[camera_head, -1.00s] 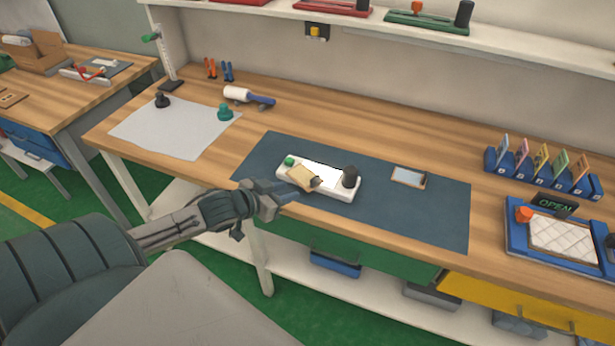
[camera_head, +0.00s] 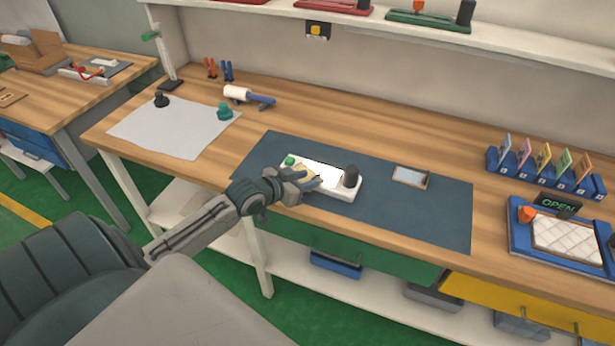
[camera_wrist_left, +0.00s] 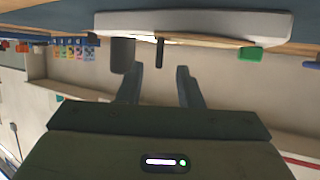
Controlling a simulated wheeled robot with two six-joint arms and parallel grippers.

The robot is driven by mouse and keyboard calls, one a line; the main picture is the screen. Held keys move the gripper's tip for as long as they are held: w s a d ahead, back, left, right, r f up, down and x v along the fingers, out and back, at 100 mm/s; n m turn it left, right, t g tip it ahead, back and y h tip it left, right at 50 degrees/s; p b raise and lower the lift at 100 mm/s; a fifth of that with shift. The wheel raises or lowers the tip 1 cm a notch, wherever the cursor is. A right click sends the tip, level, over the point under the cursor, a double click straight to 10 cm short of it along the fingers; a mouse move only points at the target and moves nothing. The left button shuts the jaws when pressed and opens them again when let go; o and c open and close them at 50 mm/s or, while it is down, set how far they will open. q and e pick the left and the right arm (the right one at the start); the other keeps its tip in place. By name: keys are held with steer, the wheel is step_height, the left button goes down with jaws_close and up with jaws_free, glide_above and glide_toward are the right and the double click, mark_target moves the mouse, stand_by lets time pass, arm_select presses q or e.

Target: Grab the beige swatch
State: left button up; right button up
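The beige swatch (camera_head: 305,173) is on the white holder (camera_head: 347,193), which has a green knob and a dark cylinder at its ends. In the head view my left gripper (camera_head: 312,182) is over the holder's near side and partly hides the swatch. In the left wrist view the left gripper (camera_wrist_left: 159,72) has its two fingers apart. A thin dark upright piece (camera_wrist_left: 159,52) shows beyond the gap between them; I cannot tell whether it belongs to the swatch. The holder also shows there (camera_wrist_left: 190,25). My right gripper is not in view.
The holder stands on a dark mat (camera_head: 420,215) with a small framed card (camera_head: 410,177) to its right. A blue rack (camera_head: 545,177) of coloured cards and a blue tray (camera_head: 520,240) with a quilted pad are at the right. The mat's right part is mostly clear.

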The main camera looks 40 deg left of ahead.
mark_target(314, 177)
arm_select(q)
steer(key=x, duration=0.3)
steer(key=shift+d+f, duration=0.1)
steer(key=shift+d, duration=0.05)
steer(key=shift+w+f, duration=0.15)
steer(key=shift+w, duration=0.05)
jaws_close()
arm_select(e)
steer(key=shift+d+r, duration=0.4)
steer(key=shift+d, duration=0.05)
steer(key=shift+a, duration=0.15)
arm_select(q)
steer(key=shift+r, duration=0.5)
step_height(314, 177, up, 2)
steer(key=shift+r+b, duration=0.1)
steer(key=shift+b, duration=0.3)
steer(key=s+a+r+p, duration=0.1)
steer(key=s+p, duration=0.2)
steer(key=s, duration=0.5)
steer(key=s+a+r+p, duration=0.1)
steer(key=s+a+p, duration=0.1)
steer(key=s+p, duration=0.2)
steer(key=s, duration=0.3)
steer(key=shift+s+a, duration=0.3)
steer(key=shift+s, duration=0.05)
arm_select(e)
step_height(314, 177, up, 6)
